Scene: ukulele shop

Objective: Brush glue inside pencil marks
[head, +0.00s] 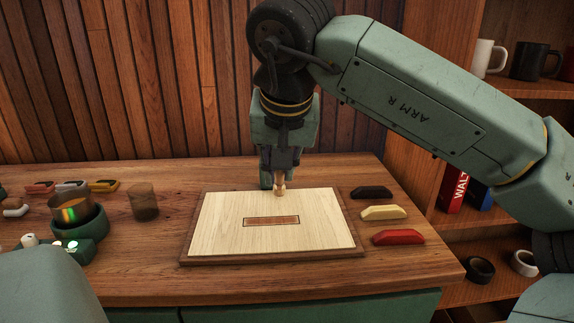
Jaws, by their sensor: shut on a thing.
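A pale wooden panel (225,235) lies on a dark wooden board (310,257) on the bench. Near its middle is a thin dark rectangular outline (271,221), filled with a reddish-brown strip. I cannot tell whether that strip is glue or bare darker wood. My gripper (279,181) points down over the panel's far edge, behind the outline. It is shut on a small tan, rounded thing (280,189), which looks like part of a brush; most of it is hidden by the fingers. Whether its tip touches the panel is unclear.
A dark pot with an amber sheen (76,209) stands on a green base (80,240) at left, with a brown glass (143,202) nearby. Black (371,192), cream (383,212) and red (398,237) blocks lie right of the board. Shelves with mugs stand farther right.

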